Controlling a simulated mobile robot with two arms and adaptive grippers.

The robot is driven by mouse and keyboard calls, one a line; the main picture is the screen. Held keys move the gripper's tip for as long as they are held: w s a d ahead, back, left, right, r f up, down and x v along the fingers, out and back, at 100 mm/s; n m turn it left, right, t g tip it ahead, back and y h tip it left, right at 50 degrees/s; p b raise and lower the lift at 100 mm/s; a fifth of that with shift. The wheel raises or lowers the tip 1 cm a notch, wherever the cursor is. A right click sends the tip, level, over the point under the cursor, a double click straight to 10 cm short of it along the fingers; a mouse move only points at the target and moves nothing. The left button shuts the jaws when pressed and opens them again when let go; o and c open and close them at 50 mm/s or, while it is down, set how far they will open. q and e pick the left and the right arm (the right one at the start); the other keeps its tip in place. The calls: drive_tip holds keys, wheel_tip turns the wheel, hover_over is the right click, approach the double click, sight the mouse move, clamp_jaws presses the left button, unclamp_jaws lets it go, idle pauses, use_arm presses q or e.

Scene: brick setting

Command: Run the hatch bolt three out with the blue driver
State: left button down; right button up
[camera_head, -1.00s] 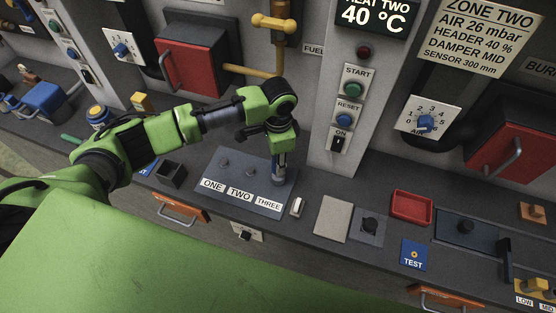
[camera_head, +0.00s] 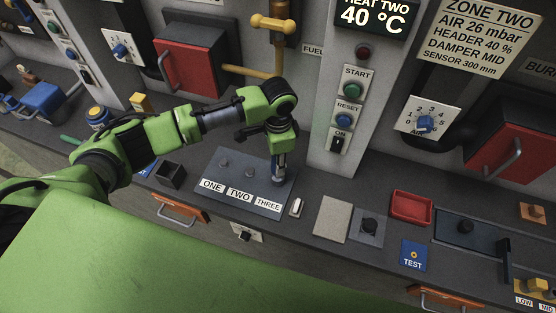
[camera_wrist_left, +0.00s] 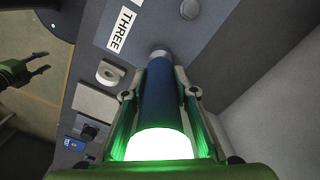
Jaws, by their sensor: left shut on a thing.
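My left gripper (camera_head: 279,160) is shut on the blue driver (camera_wrist_left: 165,105) and holds it upright over the dark hatch plate (camera_head: 215,197). The driver's grey lower end (camera_wrist_left: 160,53) is at the place labelled THREE (camera_head: 269,203). It hides bolt three, so I cannot tell how far out that bolt stands. Bolt one (camera_head: 224,162) and bolt two (camera_head: 250,173) show as small dark knobs on the plate. My right gripper (camera_wrist_left: 38,64) shows at the left edge of the left wrist view, empty, with its fingers apart.
A small dark open box (camera_head: 171,175) stands left of the plate. The START and RESET panel (camera_head: 348,100) rises close behind the gripper.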

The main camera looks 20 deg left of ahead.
use_arm(q)
drive_tip(key=shift+w+r, duration=0.2)
drive_tip(key=shift+r, duration=0.6)
drive_tip(key=shift+s+r, duration=0.2)
drive_tip(key=shift+r, duration=0.45)
drive_tip(key=shift+s+r, duration=0.15)
drive_tip(key=shift+r, duration=0.45)
drive_tip(key=shift+w+r, duration=0.1)
drive_tip(key=shift+r, duration=1.35)
